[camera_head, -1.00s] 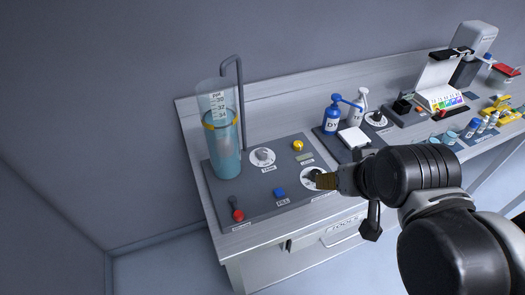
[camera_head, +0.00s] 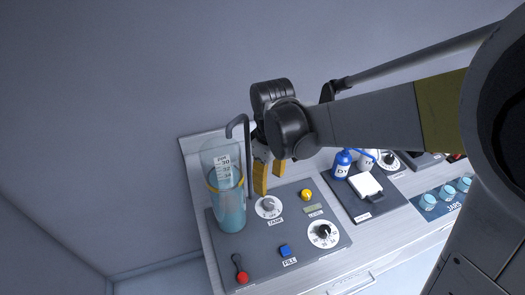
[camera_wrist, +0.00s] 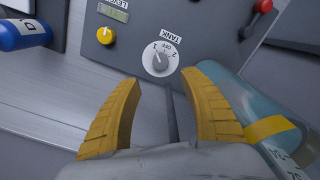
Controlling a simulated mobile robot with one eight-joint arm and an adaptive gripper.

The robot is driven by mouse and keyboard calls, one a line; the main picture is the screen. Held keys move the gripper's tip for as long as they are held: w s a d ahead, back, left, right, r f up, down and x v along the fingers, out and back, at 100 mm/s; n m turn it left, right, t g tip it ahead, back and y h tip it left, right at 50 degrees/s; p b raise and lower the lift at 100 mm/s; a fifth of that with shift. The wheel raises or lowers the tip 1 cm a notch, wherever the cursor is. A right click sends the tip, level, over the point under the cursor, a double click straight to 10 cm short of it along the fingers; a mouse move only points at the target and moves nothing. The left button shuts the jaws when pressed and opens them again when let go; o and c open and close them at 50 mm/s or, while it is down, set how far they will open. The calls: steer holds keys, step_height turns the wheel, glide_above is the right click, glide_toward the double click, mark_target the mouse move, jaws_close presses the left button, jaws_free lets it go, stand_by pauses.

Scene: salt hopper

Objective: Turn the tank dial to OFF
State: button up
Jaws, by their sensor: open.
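The tank dial (camera_head: 268,207) is a grey knob on a round white plate, labelled TANK, on the dark panel beside the clear tank. In the wrist view the dial (camera_wrist: 160,60) shows marks 1, OFF and 2; its pointer seems to lean toward 1, though it is too small to be sure. My gripper (camera_head: 270,181) has yellow fingers, open and empty, pointing down above and behind the dial. In the wrist view my gripper (camera_wrist: 168,74) has its fingertips spread apart, with the dial just beyond the gap, untouched.
The tall tank (camera_head: 230,190) of blue liquid stands close left of my fingers, with a bent grey pipe (camera_head: 245,150) beside it. A yellow knob (camera_head: 306,195), blue FILL button (camera_head: 284,251), larger white dial (camera_head: 324,234) and red-tipped lever (camera_head: 241,275) share the panel.

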mark_target(269, 202)
step_height(269, 202, down, 11)
steer(key=b, duration=0.3)
steer(key=shift+s+b, duration=0.1)
steer(key=shift+b, duration=0.2)
steer(key=shift+r, duration=0.1)
jaws_close()
